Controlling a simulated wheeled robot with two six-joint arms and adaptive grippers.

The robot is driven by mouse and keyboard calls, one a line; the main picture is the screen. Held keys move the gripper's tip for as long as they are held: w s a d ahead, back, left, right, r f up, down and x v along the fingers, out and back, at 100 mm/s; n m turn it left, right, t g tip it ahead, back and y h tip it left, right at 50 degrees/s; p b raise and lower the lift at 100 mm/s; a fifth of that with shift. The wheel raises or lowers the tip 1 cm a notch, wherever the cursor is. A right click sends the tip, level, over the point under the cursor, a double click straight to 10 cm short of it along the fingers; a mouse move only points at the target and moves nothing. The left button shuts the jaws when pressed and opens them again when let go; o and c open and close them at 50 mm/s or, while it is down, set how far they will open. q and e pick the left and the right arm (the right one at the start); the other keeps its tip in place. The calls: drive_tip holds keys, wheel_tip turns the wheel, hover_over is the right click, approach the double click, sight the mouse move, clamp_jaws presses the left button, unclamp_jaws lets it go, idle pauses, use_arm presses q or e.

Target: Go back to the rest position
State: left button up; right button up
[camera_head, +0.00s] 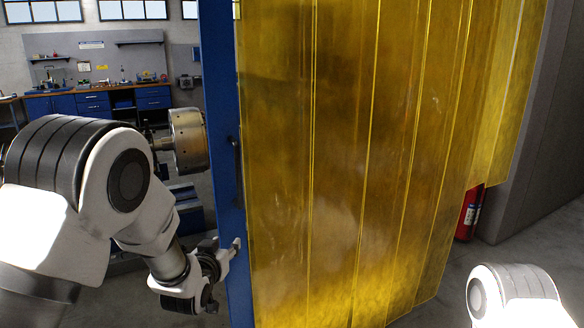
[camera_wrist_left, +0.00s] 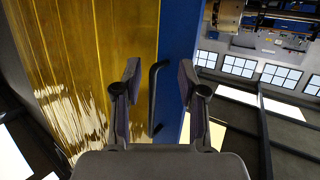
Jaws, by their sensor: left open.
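My left gripper (camera_head: 230,252) is at the lower left of the head view, beside the blue frame post (camera_head: 222,150) of a yellow translucent strip panel (camera_head: 350,160). In the left wrist view the left gripper (camera_wrist_left: 162,82) is open. Its two fingers stand apart, with a dark bar handle (camera_wrist_left: 153,95) on the blue post showing between them. I cannot tell how far the handle is from the fingers; neither finger is visibly closed on it. My right gripper is out of view; only a white and grey link of my right arm shows at the lower right.
The yellow panel fills the middle of the head view. A metal cylindrical rotor-like part (camera_head: 188,138) shows behind my left arm. A blue workbench (camera_head: 95,103) stands at the back left. A red extinguisher (camera_head: 469,212) stands right of the panel by a grey wall (camera_head: 545,150).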

use_arm(q)
drive_tip(key=s+a+f+n+g+p, duration=0.15)
drive_tip(key=s+f+g, duration=0.25)
drive_tip(key=s+f, duration=0.75)
drive_tip(key=s+a+f+m+g+p, duration=0.15)
drive_tip(key=s+f+g, duration=0.25)
drive_tip(key=s+f, duration=0.7)
drive_tip(key=s+f+g, duration=0.3)
drive_tip(key=s, duration=0.7)
drive_tip(key=s+a+f+g+p, duration=0.1)
drive_tip(key=s+f+g, duration=0.3)
drive_tip(key=s, duration=0.6)
drive_tip(key=shift+s+f, duration=0.15)
drive_tip(key=shift+s, duration=0.1)
drive_tip(key=shift+w, duration=0.1)
